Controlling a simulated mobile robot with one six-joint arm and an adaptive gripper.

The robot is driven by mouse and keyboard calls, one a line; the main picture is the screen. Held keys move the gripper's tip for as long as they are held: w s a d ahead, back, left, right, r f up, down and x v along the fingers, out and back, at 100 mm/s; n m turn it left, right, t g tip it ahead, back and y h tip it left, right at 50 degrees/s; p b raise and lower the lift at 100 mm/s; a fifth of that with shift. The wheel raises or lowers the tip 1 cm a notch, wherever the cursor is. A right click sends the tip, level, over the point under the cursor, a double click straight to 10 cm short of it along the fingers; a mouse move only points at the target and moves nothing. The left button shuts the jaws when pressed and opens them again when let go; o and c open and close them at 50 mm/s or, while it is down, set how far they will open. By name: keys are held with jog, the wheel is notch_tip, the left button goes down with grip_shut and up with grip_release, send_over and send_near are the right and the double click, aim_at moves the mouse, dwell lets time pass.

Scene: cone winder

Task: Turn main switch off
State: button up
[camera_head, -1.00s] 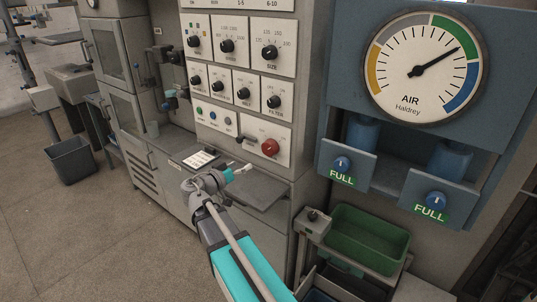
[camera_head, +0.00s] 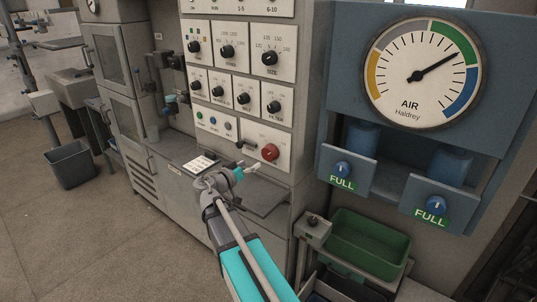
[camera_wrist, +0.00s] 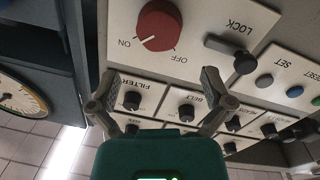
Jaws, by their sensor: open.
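The main switch appears to be the red round knob (camera_head: 269,152) low on the grey control panel. In the wrist view the red knob (camera_wrist: 159,25) is upside down at the top, with ON and OFF printed beside it. Its white mark points nearer to ON. My gripper (camera_head: 252,168) is open and empty, just in front of and slightly below-left of the knob in the head view. In the wrist view my gripper (camera_wrist: 160,85) has its two fingers spread apart, with the knob beyond them and not touched.
A dark lever (camera_wrist: 232,52) marked LOCK sits beside the red knob. Several black dials, including the FILTER dial (camera_head: 274,106), fill the panel above. A grey shelf (camera_head: 268,203) juts out below. An air gauge (camera_head: 422,72) and a green bin (camera_head: 368,242) are to the right.

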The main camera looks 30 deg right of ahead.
aim_at(266, 155)
jog(key=shift+x, duration=4.8)
jog(key=c, duration=0.9)
